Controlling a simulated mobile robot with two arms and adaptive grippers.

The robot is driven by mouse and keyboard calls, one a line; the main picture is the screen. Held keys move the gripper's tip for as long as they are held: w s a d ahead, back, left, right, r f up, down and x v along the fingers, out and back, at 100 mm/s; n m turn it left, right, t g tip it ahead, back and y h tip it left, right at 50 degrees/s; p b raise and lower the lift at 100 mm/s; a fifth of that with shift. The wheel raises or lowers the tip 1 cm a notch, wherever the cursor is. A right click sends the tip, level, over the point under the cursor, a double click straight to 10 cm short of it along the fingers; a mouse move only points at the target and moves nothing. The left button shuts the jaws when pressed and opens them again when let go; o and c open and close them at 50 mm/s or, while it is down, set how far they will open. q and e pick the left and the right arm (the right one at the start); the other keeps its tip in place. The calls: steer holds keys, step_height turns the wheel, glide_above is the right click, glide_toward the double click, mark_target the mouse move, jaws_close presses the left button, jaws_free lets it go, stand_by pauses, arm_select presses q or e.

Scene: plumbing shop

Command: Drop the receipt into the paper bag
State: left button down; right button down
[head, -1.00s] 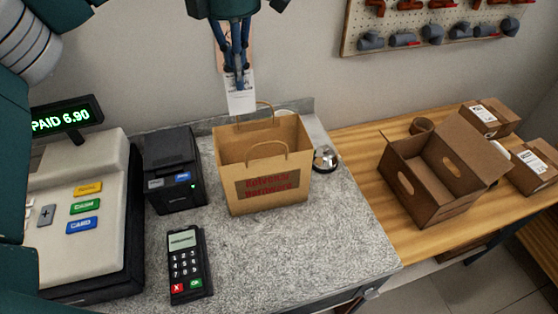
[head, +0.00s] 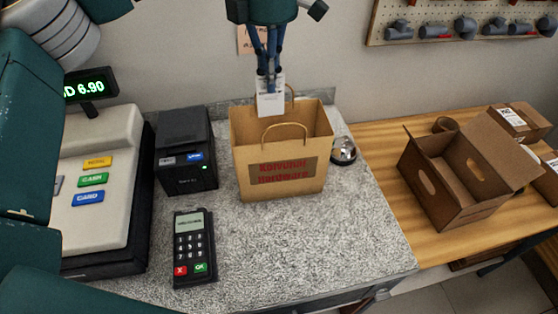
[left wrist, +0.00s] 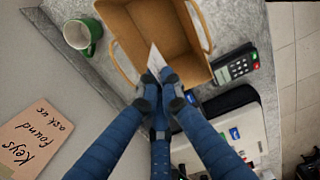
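The brown paper bag (head: 246,160) stands upright and open on the counter, with two looped handles. It also shows in the left wrist view (left wrist: 190,66), seen from above with its opening visible. The white receipt (head: 271,103) hangs from my left gripper (head: 268,82). In the left wrist view the receipt (left wrist: 155,57) juts from the fingertips (left wrist: 160,78) over the near edge of the bag's opening. The left gripper is shut on the receipt, at the bag's back side. Whether the receipt's lower end is below the rim is hard to tell. My right gripper is not in view.
A black printer (head: 184,150), card terminal (head: 194,247) and cash register (head: 100,190) stand left of the bag. A service bell (head: 344,150) sits close on its right. A green mug (left wrist: 82,34) stands behind it. An open cardboard box (head: 440,190) is on the wooden table.

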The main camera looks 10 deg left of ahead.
arm_select(q)
steer(key=c, duration=1.9)
jaws_free()
steer(key=shift+o, duration=0.2)
step_height(320, 180, up, 12)
